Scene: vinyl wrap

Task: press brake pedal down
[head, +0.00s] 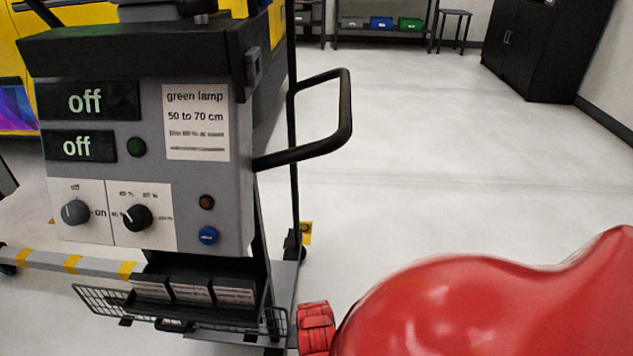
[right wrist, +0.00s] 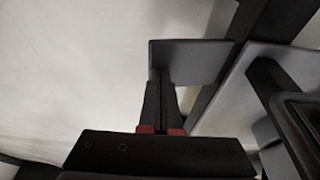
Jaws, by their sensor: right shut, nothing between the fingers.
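A grey cart with a control panel (head: 150,160) stands at the left in the head view. A small yellow tag (head: 306,233) is by a dark caster (head: 292,245) at its back right. In the right wrist view my right gripper (right wrist: 162,85) is shut and empty. Its tips are at a flat grey plate (right wrist: 195,58), which may be the brake pedal; I cannot tell whether they touch it. In the head view my red right arm fills the bottom right corner and its fingers are hidden. My left gripper is not in view.
A black handle (head: 345,110) sticks out from the cart's right side. A wire basket (head: 100,298) hangs low at its front. Dark frame bars (right wrist: 225,85) are close to the right gripper. The pale floor (head: 450,190) is clear to the right.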

